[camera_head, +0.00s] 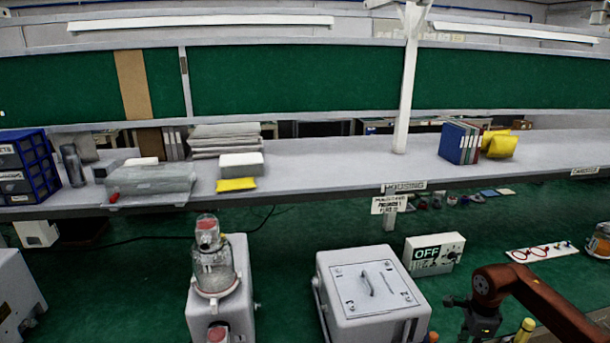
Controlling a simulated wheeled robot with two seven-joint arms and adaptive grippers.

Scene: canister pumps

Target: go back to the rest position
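My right arm, orange-brown, comes in from the lower right corner. Its dark gripper (468,312) is low in the picture, to the right of the white housing box. The gripper is small and dark, its lower part is near the bottom edge, and I cannot make out its fingers or anything held in them. My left arm and gripper are not in view. A glass canister with a red part inside (214,262) stands upright on a white pump body (238,300) at the lower middle left. The white housing box (345,318) has a lid with a handle.
A white box with an OFF sign (433,253) stands behind the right gripper. A board with red rings (541,251) lies on the green surface at right. A grey shelf (320,177) holds binders (458,143), grey packs and blue drawers (27,167). Green surface shows between the machines.

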